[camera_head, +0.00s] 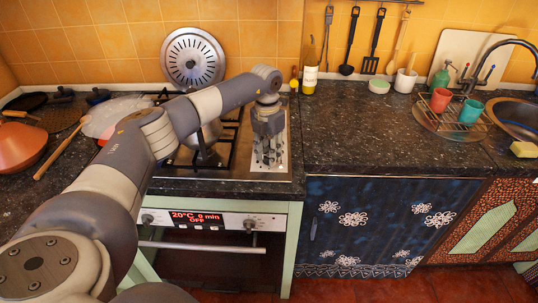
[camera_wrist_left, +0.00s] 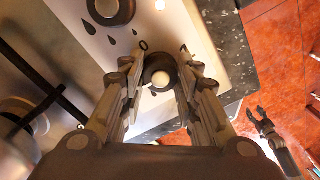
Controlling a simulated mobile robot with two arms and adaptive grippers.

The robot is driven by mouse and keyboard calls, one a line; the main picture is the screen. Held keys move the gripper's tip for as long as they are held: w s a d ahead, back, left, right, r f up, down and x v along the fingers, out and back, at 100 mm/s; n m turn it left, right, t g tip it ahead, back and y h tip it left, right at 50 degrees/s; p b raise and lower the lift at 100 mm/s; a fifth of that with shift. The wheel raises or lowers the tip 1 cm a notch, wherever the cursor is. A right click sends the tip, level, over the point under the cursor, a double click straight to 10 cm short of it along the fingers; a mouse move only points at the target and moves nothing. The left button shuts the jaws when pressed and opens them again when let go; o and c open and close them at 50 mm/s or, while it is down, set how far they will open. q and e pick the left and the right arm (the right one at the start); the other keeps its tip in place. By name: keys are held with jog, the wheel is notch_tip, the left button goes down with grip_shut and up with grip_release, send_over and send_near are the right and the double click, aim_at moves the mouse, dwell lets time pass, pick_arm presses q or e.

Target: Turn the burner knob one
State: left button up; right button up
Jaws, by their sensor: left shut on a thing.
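My left gripper (camera_head: 268,160) points down over the light control strip (camera_head: 283,168) at the right side of the hob. In the left wrist view its fingers (camera_wrist_left: 160,75) are closed around a dark round burner knob (camera_wrist_left: 160,77) with a pale centre. This knob sits near the strip's end, by the counter edge. The gripper hides the knob in the head view. A second knob (camera_wrist_left: 110,10) shows further along the strip.
A pot (camera_head: 205,130) stands on the hob left of the gripper. The oven front (camera_head: 215,222) with its display is below. A round metal lid (camera_head: 192,58) leans on the wall. The dark counter (camera_head: 360,130) to the right is mostly clear.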

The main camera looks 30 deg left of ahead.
pick_arm(q)
jog(key=m+b, duration=0.1)
jog(key=m, duration=0.3)
jog(key=shift+f+m, duration=0.1)
jog(key=shift+m, duration=0.2)
jog(key=m, duration=0.3)
jog(key=shift+m+b, duration=0.3)
jog(key=shift+b, duration=0.1)
jog(key=m, duration=0.4)
jog(key=shift+m+b, duration=0.3)
jog(key=shift+b, duration=0.05)
jog(key=m, duration=0.4)
jog(key=shift+w, duration=0.1)
jog(key=o, duration=1.1)
jog(key=shift+r, duration=0.2)
